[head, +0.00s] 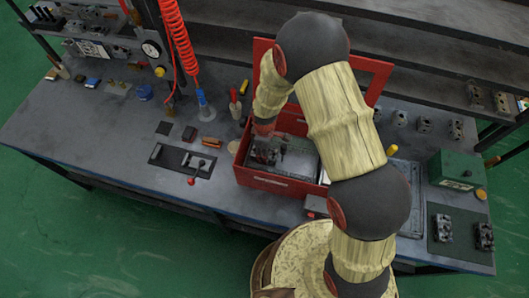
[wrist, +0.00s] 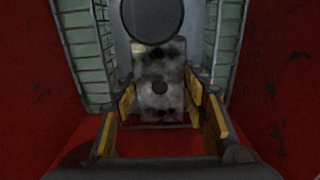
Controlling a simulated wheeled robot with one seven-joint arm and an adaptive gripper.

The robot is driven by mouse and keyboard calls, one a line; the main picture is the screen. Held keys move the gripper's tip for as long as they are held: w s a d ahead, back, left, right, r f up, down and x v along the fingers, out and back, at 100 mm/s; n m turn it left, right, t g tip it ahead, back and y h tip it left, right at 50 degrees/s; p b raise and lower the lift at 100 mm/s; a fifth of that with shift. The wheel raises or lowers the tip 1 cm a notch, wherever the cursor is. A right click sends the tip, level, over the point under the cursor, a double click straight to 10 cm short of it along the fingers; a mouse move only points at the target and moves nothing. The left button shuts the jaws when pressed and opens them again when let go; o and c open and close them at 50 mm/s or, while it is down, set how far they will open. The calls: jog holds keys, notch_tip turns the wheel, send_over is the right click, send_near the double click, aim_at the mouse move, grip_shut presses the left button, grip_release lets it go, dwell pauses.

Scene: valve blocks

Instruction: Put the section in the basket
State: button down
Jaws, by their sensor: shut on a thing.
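In the wrist view a grey metal block with dark round holes, which I take to be the section (wrist: 160,92), sits between the yellow-padded fingers of my gripper (wrist: 162,108). The fingers are shut on it. In the head view my gripper (head: 264,146) is down inside an open red box (head: 275,181), apparently the basket, near its left side. The box's red lid stands raised at the back. Red surfaces fill both sides of the wrist view. I cannot tell whether the section touches the box floor. My arm hides the right part of the box.
Right of my arm are a grey tray (head: 408,225), a green box (head: 457,169) and dark valve blocks (head: 484,236) on a mat. Left of the red box are a black plate with a red-knobbed lever (head: 191,181) and a hanging red coiled hose (head: 177,40). The bench's front left is clear.

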jog(key=shift+f, duration=0.15)
jog(key=shift+w+f, duration=0.1)
jog(key=shift+f, duration=0.05)
jog(key=c, duration=1.3)
grip_release()
